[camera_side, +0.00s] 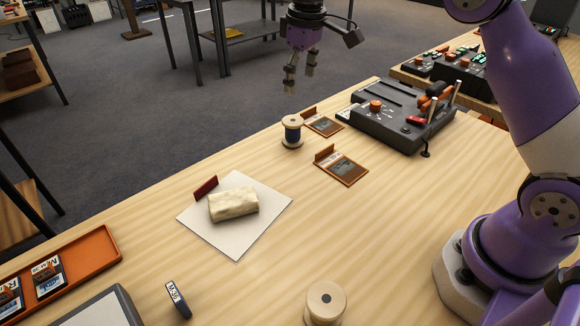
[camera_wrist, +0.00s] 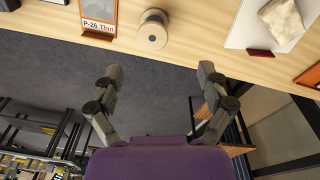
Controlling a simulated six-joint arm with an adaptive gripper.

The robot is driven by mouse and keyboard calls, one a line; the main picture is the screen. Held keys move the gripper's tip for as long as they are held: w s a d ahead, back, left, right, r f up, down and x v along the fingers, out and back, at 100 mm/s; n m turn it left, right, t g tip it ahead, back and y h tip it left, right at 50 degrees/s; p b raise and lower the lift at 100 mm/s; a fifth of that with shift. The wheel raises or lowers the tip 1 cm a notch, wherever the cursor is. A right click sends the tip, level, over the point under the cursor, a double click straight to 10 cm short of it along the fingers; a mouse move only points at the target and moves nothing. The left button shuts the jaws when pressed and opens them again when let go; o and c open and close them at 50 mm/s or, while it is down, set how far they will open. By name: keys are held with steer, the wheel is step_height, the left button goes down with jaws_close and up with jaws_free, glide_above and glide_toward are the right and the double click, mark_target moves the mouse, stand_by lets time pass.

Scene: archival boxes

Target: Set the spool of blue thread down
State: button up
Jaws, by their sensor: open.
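The spool of blue thread (camera_side: 292,131) stands upright on the wooden table near its far edge, beside a small brown-framed card holder. In the wrist view the spool (camera_wrist: 153,30) shows from above, with its pale round top near the table edge. My gripper (camera_side: 300,78) is above and apart from the spool in the side view, fingers pointing down. In the wrist view my gripper (camera_wrist: 157,78) has its fingers spread wide with nothing between them; the spool lies beyond the fingertips.
A beige block (camera_side: 233,204) lies on a white sheet (camera_side: 238,246). A second spool (camera_side: 325,303) stands at the front. A dark control box (camera_side: 390,118) is at the right. An orange tray (camera_side: 92,256) is at the left. Open wood lies right of the sheet.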

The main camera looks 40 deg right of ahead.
steer(key=s+a+r+m+t, duration=0.1)
steer(key=s+r, duration=0.2)
steer(key=s, duration=0.4)
steer(key=s+a+r+m+t, duration=0.1)
steer(key=s+r+t, duration=0.1)
steer(key=s+r, duration=0.3)
steer(key=s+f, duration=0.3)
steer(key=s, duration=0.2)
steer(key=s+f+m+t, duration=0.1)
steer(key=s+f, duration=0.2)
steer(key=s, duration=0.2)
steer(key=shift+s+m, duration=0.3)
steer(key=shift+s, duration=0.1)
